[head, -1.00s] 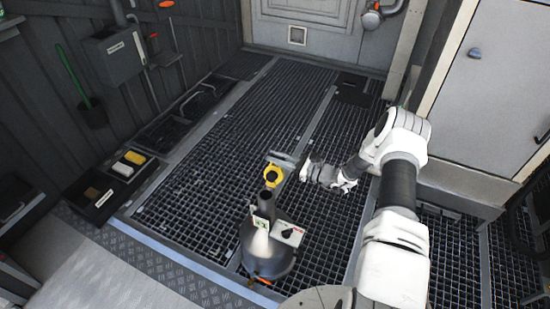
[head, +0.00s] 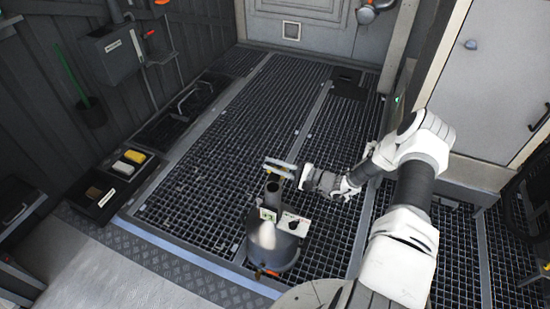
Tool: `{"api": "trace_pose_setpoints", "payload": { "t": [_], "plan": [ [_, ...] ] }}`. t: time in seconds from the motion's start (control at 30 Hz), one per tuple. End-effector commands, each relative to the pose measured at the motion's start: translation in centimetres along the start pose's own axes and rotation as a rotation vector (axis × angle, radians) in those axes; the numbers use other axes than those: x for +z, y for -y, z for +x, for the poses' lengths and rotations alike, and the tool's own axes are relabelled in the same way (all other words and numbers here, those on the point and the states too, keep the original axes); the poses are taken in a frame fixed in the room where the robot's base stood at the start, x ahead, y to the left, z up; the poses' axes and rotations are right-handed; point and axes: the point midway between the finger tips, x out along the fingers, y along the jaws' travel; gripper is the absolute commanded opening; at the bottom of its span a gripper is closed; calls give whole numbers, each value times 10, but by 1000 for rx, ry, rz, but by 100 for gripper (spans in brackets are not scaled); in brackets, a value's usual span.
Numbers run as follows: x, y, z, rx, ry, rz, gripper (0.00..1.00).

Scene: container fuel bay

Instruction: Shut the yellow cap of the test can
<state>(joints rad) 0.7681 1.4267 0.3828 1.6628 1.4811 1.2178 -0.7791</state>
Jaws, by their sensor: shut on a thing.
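The test can (head: 275,246) is a grey, rounded can with a dark upright neck (head: 268,194), standing on the grating at the lower middle of the head view. A pale label and a white panel with a black knob are on its front and side. My gripper (head: 279,168) reaches in from the right, just above the neck, its two pale fingers nearly level. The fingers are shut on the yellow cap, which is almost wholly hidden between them. The cap's exact tilt and its contact with the neck cannot be told.
A black tray (head: 108,207) with a yellow block, a white block and a brown block lies at the left. A grey box (head: 112,57) and a green-handled brush (head: 88,103) in a holder hang on the left wall. A pale cabinet stands at the right.

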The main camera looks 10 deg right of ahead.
Motion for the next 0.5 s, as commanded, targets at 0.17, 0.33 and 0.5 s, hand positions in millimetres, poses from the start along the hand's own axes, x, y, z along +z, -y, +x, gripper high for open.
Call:
{"api": "trace_pose_setpoints", "payload": {
  "t": [0.17,0.33,0.5],
  "plan": [
    [7,-14,-3,-4,0,-164,0],
    [12,-31,-4,-3,4,-327,0],
    [14,-48,-4,-3,8,-488,0]
  ]
}}
